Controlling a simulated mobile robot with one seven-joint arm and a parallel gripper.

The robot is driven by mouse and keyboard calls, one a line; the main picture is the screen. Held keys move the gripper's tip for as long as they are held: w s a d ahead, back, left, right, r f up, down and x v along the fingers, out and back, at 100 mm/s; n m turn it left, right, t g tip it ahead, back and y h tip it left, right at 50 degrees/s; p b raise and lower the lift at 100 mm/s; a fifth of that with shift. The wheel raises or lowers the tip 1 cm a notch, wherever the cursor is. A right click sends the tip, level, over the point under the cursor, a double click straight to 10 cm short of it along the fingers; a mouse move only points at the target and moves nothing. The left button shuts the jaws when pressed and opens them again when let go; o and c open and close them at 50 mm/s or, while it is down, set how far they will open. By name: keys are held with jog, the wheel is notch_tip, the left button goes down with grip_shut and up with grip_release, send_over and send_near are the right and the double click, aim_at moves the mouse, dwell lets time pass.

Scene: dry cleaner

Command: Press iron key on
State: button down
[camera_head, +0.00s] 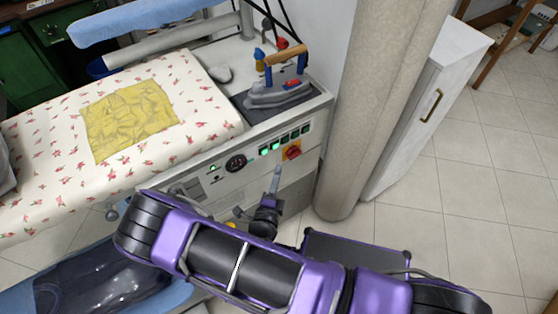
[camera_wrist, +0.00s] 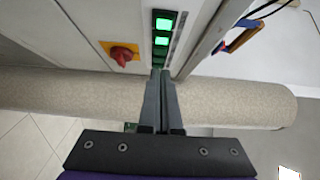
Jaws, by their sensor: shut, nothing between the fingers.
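The control panel (camera_head: 225,172) on the front of the ironing station carries a row of keys (camera_head: 285,140). At least the left ones glow green. In the wrist view two keys glow bright green, an upper one (camera_wrist: 164,24) and a lower one (camera_wrist: 162,41). Below them a darker key (camera_wrist: 160,60) sits right by my fingertips; I cannot tell whether they touch it. My gripper (camera_wrist: 160,74) is shut and empty. In the head view my gripper (camera_head: 276,170) points up at the panel, below the keys. The iron (camera_head: 280,92) rests on its dark pad at the station's right end.
A red rotary switch on a yellow plate (camera_head: 291,151) is close beside the keys, also in the wrist view (camera_wrist: 122,53). A round gauge (camera_head: 236,163) is further left. A thick beige column (camera_head: 374,110) stands right of the station. A yellow cloth (camera_head: 129,119) lies on the board.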

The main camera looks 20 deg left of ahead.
jog(key=s, duration=0.5)
jog(key=shift+s+d, duration=0.1)
jog(key=shift+d, duration=0.15)
